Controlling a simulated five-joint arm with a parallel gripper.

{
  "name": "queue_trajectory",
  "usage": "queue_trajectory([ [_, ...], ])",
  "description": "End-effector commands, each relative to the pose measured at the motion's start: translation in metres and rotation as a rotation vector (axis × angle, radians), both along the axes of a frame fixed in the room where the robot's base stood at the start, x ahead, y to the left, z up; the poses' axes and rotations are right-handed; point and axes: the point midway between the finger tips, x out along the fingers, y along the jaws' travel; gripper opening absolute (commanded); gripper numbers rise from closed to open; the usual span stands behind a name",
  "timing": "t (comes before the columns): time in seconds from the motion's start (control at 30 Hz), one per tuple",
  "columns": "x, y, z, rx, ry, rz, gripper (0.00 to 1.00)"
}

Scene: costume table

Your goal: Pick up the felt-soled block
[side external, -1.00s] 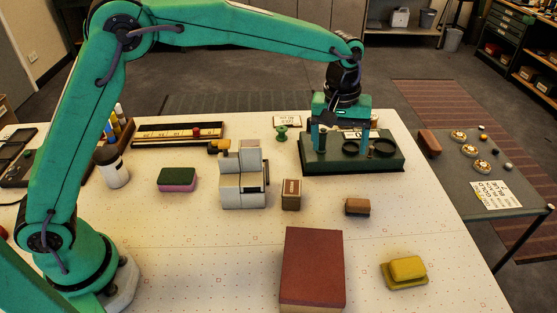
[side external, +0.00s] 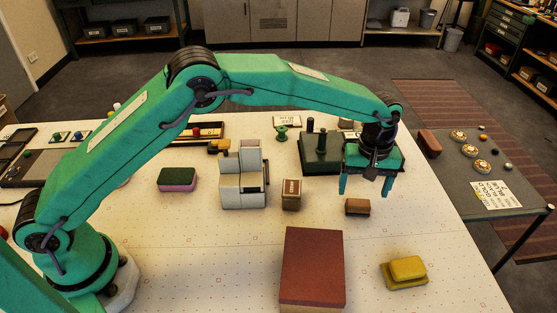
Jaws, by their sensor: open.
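My gripper (side external: 365,186) is open and empty, its fingers pointing down with a clear gap between them. A small brown block (side external: 357,207) lies on the table just below and in front of the fingertips in the picture. It looks two-toned, and is probably the felt-soled block, but its underside is hidden. The fingers appear to be above the table and apart from the block; the exact height is hard to tell.
A dark green stand (side external: 318,153) with posts is behind my gripper. A labelled block (side external: 291,195) and a grey stepped object (side external: 242,180) stand to the left. A large red-brown box (side external: 313,262) and a yellow block (side external: 406,268) are nearer the camera. A green-and-pink block (side external: 177,179) lies farther left.

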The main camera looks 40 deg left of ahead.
Motion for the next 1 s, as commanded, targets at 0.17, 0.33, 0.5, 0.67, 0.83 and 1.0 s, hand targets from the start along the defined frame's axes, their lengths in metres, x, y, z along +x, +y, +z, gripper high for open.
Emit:
queue_trajectory([
  [0.17, 0.000, 0.000, -0.010, 0.000, 0.000, 0.000, 0.80],
  [0.33, 0.000, 0.001, -0.011, 0.000, 0.000, 0.000, 0.80],
  [0.5, 0.000, 0.002, -0.022, 0.001, 0.003, 0.000, 0.80],
  [0.67, 0.001, 0.003, -0.041, 0.002, 0.004, 0.000, 0.80],
  [0.83, 0.001, 0.003, -0.057, 0.001, 0.002, 0.000, 0.80],
  [1.0, 0.002, 0.002, -0.062, 0.000, 0.000, 0.000, 0.80],
])
